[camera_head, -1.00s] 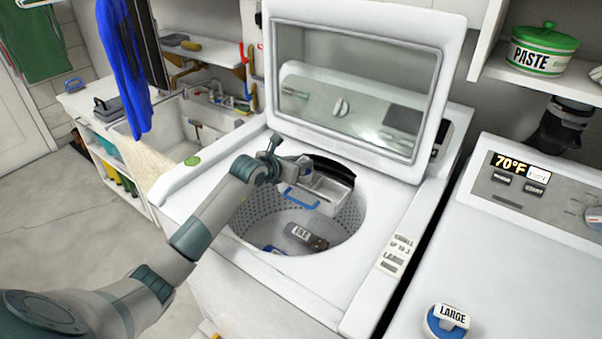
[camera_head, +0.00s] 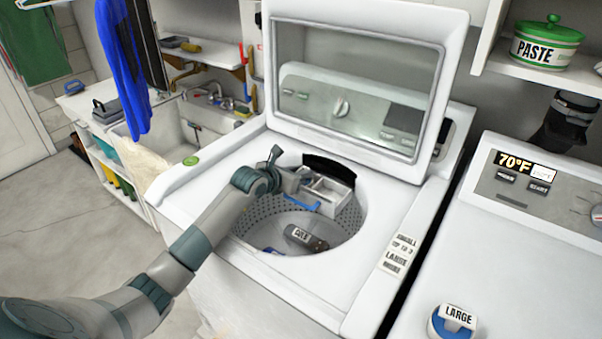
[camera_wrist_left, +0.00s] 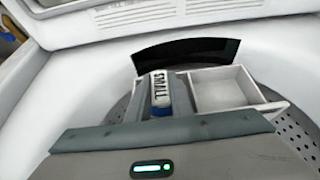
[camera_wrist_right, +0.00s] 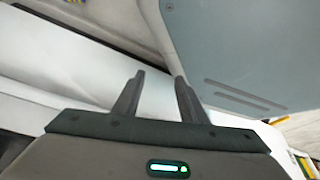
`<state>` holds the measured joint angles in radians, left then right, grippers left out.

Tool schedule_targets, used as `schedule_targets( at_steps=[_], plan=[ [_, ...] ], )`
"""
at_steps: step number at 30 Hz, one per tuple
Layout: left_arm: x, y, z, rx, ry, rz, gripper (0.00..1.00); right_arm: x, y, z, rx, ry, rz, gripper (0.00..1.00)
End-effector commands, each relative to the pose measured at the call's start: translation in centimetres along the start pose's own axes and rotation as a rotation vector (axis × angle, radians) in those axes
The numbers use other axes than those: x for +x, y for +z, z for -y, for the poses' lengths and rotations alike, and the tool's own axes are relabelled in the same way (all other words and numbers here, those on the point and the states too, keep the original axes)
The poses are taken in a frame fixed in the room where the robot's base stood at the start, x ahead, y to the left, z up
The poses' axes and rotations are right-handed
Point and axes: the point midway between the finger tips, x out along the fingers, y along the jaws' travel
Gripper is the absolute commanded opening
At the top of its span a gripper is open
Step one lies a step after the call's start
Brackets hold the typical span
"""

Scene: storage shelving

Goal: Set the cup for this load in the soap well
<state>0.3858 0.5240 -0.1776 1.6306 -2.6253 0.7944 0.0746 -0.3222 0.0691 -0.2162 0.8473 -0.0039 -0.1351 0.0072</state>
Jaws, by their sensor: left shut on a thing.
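My left gripper (camera_head: 296,180) reaches over the open washer tub to the soap well (camera_head: 328,192) at the tub's back rim. In the left wrist view it is shut on a blue and white cup labelled SMALL (camera_wrist_left: 160,92). The cup is at the left side of the soap well; its right compartment (camera_wrist_left: 222,88) is empty. I cannot tell whether the cup touches the well's floor. A blue cup labelled LARGE (camera_head: 452,321) stands on the right-hand machine. My right gripper (camera_wrist_right: 158,88) is open and empty in the right wrist view.
The washer lid (camera_head: 360,90) stands open behind the tub. A dark labelled item (camera_head: 306,238) lies in the tub (camera_head: 268,225). A SMALL/LARGE label (camera_head: 400,253) is on the washer's right edge. A green-lidded PASTE pot (camera_head: 546,45) sits on the shelf.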

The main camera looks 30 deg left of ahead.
Motion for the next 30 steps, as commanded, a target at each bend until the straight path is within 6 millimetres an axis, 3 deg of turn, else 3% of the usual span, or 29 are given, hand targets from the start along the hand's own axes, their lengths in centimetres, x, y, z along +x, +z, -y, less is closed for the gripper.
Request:
schedule_targets(
  at_steps=[8,9,11,23,30],
  plan=[
    [0.1,-0.2,0.0,0.000,0.000,0.000,0.00,0.2,-0.5,0.1,0.000,-0.001,-0.013,0.38],
    [0.1,-0.2,0.0,0.000,0.000,0.000,0.29,0.1,-0.7,0.1,0.000,-0.001,-0.017,0.38],
    [0.1,-0.2,0.0,0.000,0.000,0.000,0.39,0.1,-0.9,0.1,0.000,-0.001,-0.021,0.38],
    [0.1,-0.1,0.0,0.000,0.000,0.000,0.39,0.0,-0.9,0.1,0.000,-0.001,-0.020,0.38],
    [-0.7,0.1,0.0,0.000,0.000,-0.002,0.39,-0.6,0.9,0.0,0.000,0.000,0.023,0.38]
  ],
)
